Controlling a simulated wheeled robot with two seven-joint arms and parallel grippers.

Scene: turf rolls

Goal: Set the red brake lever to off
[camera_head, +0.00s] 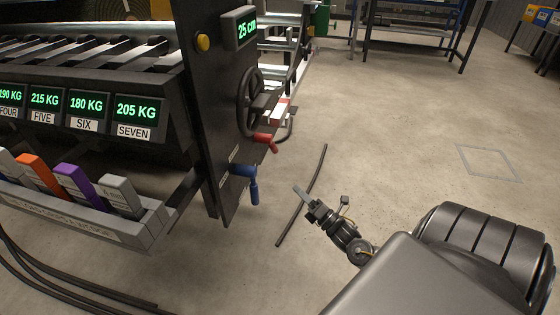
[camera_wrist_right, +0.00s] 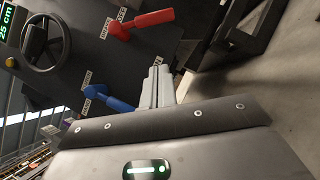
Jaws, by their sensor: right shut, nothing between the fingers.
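The red brake lever (camera_head: 265,141) sits on the right edge of the black machine panel, below the handwheel. My left gripper is not in view.
A blue lever (camera_head: 247,175) is just below the red one, its handle hanging down. A black handwheel (camera_head: 252,102) and a green "25 cm" display (camera_head: 241,27) are above. A tray (camera_head: 150,228) of coloured blocks juts out at left. Open floor (camera_head: 400,130) lies right.

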